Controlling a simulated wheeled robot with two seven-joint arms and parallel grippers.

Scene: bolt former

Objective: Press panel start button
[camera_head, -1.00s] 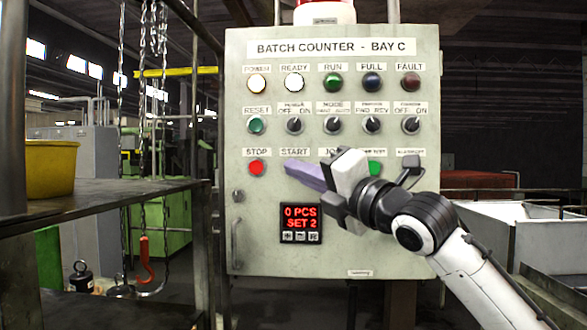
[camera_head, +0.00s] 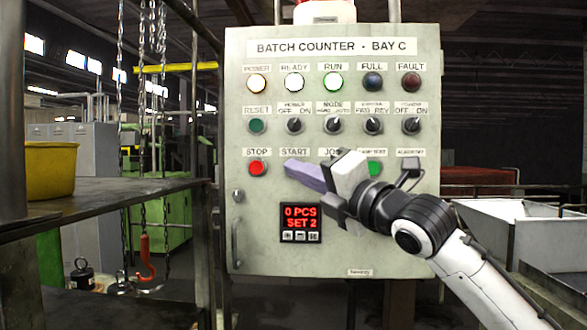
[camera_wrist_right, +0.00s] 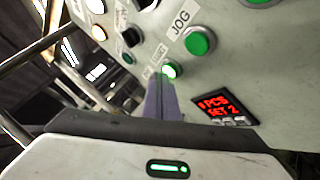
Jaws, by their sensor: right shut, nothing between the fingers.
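The grey-green batch counter panel (camera_head: 265,215) faces me. My right gripper (camera_head: 290,168) is shut and empty, its purple fingertips at the spot under the START label (camera_head: 295,152). They hide the start button in the head view. In the right wrist view the start button (camera_wrist_right: 170,70) glows green just beyond the fingertips (camera_wrist_right: 161,86); I cannot tell whether they touch it. My left gripper is not in view.
The red STOP button (camera_head: 257,168) is just left of the fingertips. The JOG button (camera_wrist_right: 199,42) is close by on the other side. The red display (camera_head: 301,217) below reads 0 PCS, SET 2. A shelf with a yellow bin (camera_head: 48,170) stands at left.

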